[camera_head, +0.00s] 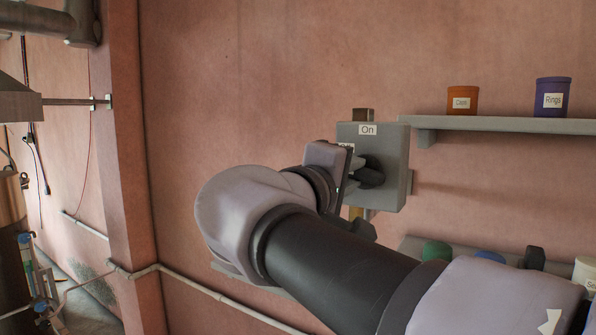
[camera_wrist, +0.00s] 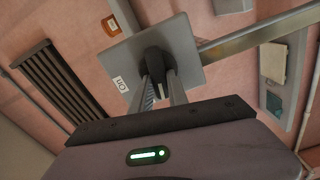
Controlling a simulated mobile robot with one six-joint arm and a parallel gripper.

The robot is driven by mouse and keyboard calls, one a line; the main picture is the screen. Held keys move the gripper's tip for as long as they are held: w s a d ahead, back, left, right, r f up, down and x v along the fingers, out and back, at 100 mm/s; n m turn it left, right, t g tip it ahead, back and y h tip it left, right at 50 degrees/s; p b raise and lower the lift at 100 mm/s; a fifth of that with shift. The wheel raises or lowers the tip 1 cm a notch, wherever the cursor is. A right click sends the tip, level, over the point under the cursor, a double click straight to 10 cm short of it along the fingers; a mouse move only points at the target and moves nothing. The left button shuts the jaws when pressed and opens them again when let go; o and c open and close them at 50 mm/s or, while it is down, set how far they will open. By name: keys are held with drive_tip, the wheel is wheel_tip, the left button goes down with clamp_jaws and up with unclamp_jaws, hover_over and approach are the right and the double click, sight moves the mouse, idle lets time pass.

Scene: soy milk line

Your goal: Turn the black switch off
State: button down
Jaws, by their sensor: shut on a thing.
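A grey switch box (camera_head: 399,150) is fixed to the pink wall, with a white "On" label (camera_head: 368,129) at its top. A second label at its left is mostly hidden by my arm. The black switch (camera_head: 372,171) sticks out from the box's front. In the wrist view the black switch (camera_wrist: 155,60) lies between the tips of my gripper (camera_wrist: 161,77), which is shut on it. The grey box plate (camera_wrist: 188,45) is behind it. In the head view my wrist hides much of the gripper and the switch's left side.
A grey shelf (camera_head: 500,124) right of the box holds an orange "Caps" jar (camera_head: 462,101) and a purple "Rings" jar (camera_head: 552,97). A lower shelf (camera_head: 411,243) carries several items, partly behind my arm. A pipe (camera_head: 232,301) runs along the wall. The wall left of the box is clear.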

drive_tip(key=shift+f+n, duration=0.1)
drive_tip(key=shift+n, duration=0.9)
drive_tip(key=c, duration=1.3)
unclamp_jaws()
drive_tip(key=shift+a, duration=0.1)
